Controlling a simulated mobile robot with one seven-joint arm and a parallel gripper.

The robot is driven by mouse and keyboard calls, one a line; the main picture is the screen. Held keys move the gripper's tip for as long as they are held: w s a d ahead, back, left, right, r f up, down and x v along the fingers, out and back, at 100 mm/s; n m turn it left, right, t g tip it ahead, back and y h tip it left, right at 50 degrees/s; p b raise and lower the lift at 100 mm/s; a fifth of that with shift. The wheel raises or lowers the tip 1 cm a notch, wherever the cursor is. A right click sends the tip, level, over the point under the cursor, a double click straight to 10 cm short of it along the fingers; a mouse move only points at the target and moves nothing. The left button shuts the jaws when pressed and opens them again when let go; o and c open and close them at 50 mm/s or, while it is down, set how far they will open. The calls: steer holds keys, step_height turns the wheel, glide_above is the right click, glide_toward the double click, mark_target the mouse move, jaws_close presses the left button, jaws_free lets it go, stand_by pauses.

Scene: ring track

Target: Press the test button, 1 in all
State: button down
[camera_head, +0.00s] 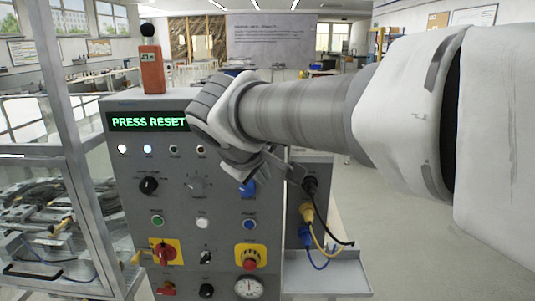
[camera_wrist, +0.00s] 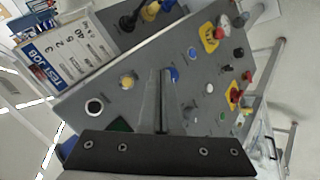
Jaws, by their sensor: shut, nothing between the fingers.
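The grey control panel (camera_head: 130,190) stands upright and its display (camera_head: 148,121) reads "PRESS RESET". A green button (camera_head: 157,220), a white button (camera_head: 202,222) and a blue button (camera_head: 249,224) form a row; their labels are too small to read. A blue knob (camera_head: 247,188) sits above the blue button. My gripper (camera_head: 262,171) is shut and empty in front of the panel's upper right, covering part of it. In the wrist view its fingers (camera_wrist: 162,74) point at the panel, beside the blue knob and a yellow round control (camera_wrist: 127,82); contact cannot be told.
A red emergency stop (camera_head: 250,258) and red-and-yellow switch (camera_head: 164,252) sit lower. Yellow and blue cables (camera_head: 316,231) hang at right above a grey shelf (camera_head: 330,278). A "TEST JOB" card (camera_wrist: 62,52) is beside the panel. A glass-sided cabinet stands left; the right floor is clear.

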steer(key=w+p, duration=0.2)
steer(key=w, duration=0.6)
steer(key=shift+d+p, duration=0.2)
steer(key=shift+p, duration=0.2)
steer(key=shift+w, duration=0.15)
stand_by(1.5)
steer(key=shift+w, duration=0.3)
steer(key=shift+w, duration=0.4)
stand_by(0.6)
steer(key=shift+s, duration=0.1)
steer(key=shift+s+b, duration=0.4)
steer(key=shift+s, duration=0.35)
steer(key=shift+s+f, duration=0.1)
